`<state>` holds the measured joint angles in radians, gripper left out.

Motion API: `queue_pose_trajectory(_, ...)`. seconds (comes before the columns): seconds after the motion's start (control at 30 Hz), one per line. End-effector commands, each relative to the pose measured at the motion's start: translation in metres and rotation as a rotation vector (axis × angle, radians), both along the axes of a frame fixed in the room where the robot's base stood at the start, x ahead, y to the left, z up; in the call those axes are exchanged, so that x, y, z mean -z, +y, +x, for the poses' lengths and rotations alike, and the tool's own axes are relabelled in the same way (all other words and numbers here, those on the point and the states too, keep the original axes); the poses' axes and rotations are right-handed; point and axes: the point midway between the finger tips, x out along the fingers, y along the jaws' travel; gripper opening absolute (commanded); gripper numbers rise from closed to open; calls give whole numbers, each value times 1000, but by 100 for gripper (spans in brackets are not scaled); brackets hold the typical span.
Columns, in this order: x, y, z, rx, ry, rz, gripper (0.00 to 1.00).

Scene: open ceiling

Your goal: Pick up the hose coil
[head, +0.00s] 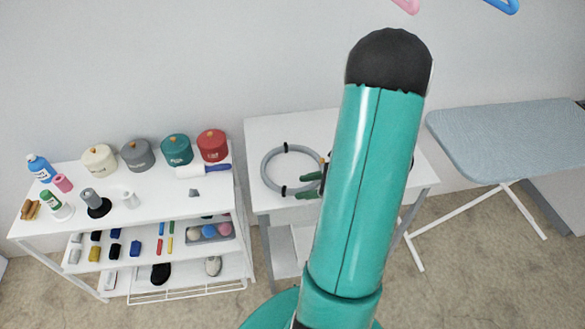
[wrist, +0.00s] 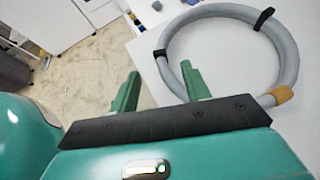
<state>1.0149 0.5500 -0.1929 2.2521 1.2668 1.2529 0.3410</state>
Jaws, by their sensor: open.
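The hose coil (head: 266,172) is a grey ring with black ties, lying on a small white table (head: 272,130) in the head view. In the wrist view the hose coil (wrist: 296,62) shows at the upper right, with an orange-yellow end piece at its lower right. My gripper (wrist: 158,84) is open, with two green fingers. Its right finger is close to the coil's lower left side; I cannot tell whether they touch. In the head view the green fingertips (head: 309,184) are by the coil's right side, and my arm hides part of the table.
A white shelf unit (head: 140,215) stands to the left, with several lidded pots, bottles and small items. An ironing board (head: 500,140) stands to the right. The wall is close behind the table. Bare floor (head: 455,285) shows at the lower right.

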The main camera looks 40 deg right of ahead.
Motion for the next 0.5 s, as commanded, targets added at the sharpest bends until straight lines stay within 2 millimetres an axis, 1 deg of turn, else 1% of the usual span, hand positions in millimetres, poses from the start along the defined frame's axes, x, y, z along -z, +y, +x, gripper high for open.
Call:
queue_pose_trajectory(0.3, 16, 19, 37, -6, 0, 2, 47)
queue_pose_trajectory(0.4, 20, 22, 42, -4, 1, 2, 47)
queue_pose_trajectory(0.5, 20, 23, 43, -3, 0, 0, 47)
